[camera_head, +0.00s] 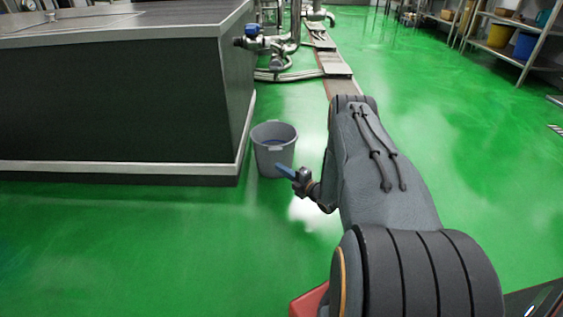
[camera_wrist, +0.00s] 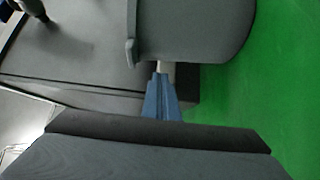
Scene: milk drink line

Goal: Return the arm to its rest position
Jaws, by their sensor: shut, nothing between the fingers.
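My gripper (camera_head: 283,170) shows in the head view as a small blue-fingered end on the left side of my dark grey arm. It points left, in front of the grey bucket's lower part as seen from here. In the wrist view, the blue fingers of my gripper (camera_wrist: 161,88) are together, with nothing seen between them. My arm is bent and reaches forward from the lower right of the head view. Grey surfaces fill much of the wrist view.
A grey bucket (camera_head: 274,132) stands on the green floor (camera_head: 150,245) beside a large dark tank (camera_head: 120,105) with a metal rim. Pipes and a valve (camera_head: 255,42) are behind it. Shelves (camera_head: 500,45) line the back right.

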